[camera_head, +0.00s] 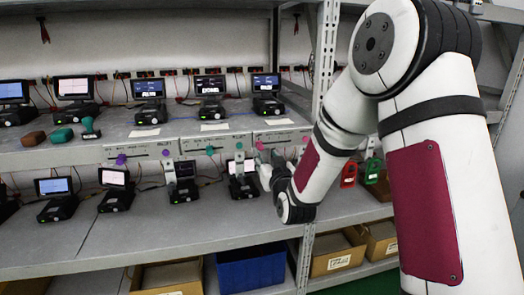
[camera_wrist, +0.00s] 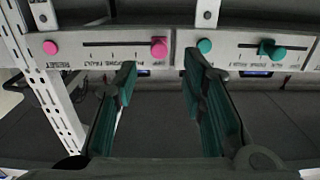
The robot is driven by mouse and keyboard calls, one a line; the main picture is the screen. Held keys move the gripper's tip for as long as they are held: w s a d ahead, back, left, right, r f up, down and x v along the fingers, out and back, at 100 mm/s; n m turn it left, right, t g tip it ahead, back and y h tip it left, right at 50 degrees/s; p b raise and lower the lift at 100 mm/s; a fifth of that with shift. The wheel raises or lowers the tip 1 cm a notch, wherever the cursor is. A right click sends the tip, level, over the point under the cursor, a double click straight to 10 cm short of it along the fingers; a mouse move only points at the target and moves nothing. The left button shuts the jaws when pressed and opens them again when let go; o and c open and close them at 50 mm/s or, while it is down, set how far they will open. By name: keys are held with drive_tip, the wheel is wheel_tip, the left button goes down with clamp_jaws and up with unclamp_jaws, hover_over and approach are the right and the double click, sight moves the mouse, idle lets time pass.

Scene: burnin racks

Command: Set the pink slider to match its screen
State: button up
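The pink slider knob (camera_head: 260,146) sits on the shelf-edge panel by the rack post. In the wrist view the pink knob (camera_wrist: 159,46) is at the right end of its slot, and a round pink reset button (camera_wrist: 50,47) is left of it. That view shows the labels upside down. My gripper (camera_wrist: 160,70) is open and empty, its two dark teal fingers apart. The knob shows beyond the fingertips, between them in the picture; contact is not visible. In the head view my gripper (camera_head: 266,168) is just below the pink panel. Screen readings are too small to tell.
The neighbouring panel has a teal slider knob (camera_wrist: 272,49) and teal button (camera_wrist: 204,46). A purple knob (camera_head: 120,159) is farther left. Devices with screens (camera_head: 266,82) line both shelves. The perforated post (camera_head: 325,50) stands close to my arm. A blue bin (camera_head: 252,270) is below.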

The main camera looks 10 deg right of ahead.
sight(261, 147)
drive_tip(key=shift+w, duration=2.75)
drive_tip(key=shift+c, duration=0.6)
clamp_jaws()
